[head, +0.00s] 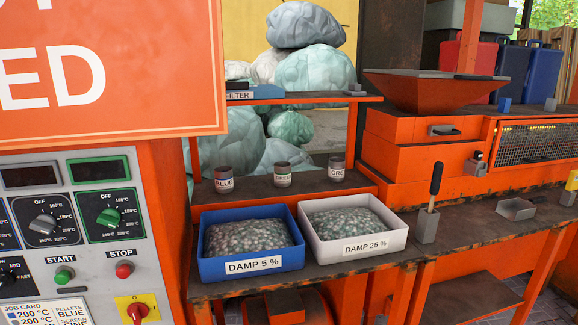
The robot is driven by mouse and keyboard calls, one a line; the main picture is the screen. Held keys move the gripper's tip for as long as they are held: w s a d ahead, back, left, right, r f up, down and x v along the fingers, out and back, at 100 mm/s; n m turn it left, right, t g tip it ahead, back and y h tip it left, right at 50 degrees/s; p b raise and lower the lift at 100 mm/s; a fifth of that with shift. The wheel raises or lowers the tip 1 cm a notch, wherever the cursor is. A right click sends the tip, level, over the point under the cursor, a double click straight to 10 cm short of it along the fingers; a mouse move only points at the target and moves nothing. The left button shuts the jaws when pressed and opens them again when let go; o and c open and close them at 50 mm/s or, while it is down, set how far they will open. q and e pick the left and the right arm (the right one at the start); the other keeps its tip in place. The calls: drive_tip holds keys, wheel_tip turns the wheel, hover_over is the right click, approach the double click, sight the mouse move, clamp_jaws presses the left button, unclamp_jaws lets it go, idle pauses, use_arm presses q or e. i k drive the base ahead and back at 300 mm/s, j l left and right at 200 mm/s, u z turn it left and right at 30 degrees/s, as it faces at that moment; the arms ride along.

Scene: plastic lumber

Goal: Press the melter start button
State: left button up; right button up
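The green start button (64,275) sits low on the grey control panel (95,240) at the left of the head view, under the label "START". A red stop button (124,269) is just to its right, under "STOP". Two rotary dials, a grey one (44,223) and a green one (108,217), are above the buttons, with dark displays over them. Neither of my grippers shows in the head view, and nothing covers the start button.
A red switch on a yellow plate (138,311) and a job card (45,313) are below the buttons. To the right, a bench holds a blue tray (208,268) and a white tray (322,257) of pellets. A large orange sign (130,113) overhangs the panel.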

sight(63, 278)
drive_tip(key=u, duration=1.35)
